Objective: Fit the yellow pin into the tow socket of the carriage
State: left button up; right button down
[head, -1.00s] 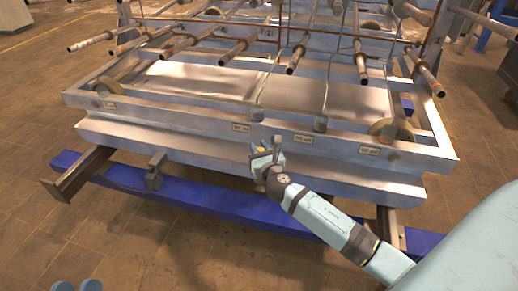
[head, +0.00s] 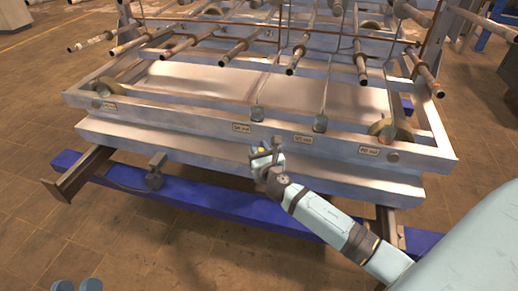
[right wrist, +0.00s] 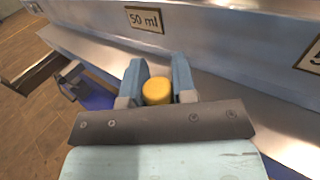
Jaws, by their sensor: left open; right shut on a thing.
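The yellow pin (right wrist: 157,91) is between the fingers of my right gripper (right wrist: 158,80), which is shut on it. Only the pin's rounded end shows in the right wrist view; the rest is hidden. In the head view, the right gripper (head: 266,156) is in front of the carriage's lower metal ledge (head: 190,140). A small dark bracket (head: 155,172), which looks like the tow socket, stands on the blue beam to the left of the gripper. It also shows in the right wrist view (right wrist: 72,80).
The carriage frame (head: 330,145) carries labels and rows of rods above. The blue beam (head: 215,205) runs below the ledge, with a brown rail end (head: 78,175) sticking out at left. Tiled floor (head: 150,250) in front is clear.

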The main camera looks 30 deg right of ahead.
pick_arm(q)
jog(key=shift+r, duration=0.35)
dwell(0.4)
jog(key=shift+f, duration=0.2)
pick_arm(e)
jog(key=shift+f, duration=0.2)
jog(key=shift+f+b, duration=0.95)
jog(key=shift+f, duration=0.4)
jog(key=c, duration=0.8)
grip_release()
jog(key=shift+c, duration=0.2)
pick_arm(q)
jog(key=shift+f, duration=0.95)
jog(key=shift+f, duration=0.1)
notch_tip(320, 180, up, 2)
jog(key=shift+r+g+p, duration=0.1)
jog(key=shift+g+p, duration=0.2)
jog(key=shift+p, duration=0.85)
pick_arm(e)
jog(key=v, duration=1.4)
jog(key=shift+w+a, duration=0.1)
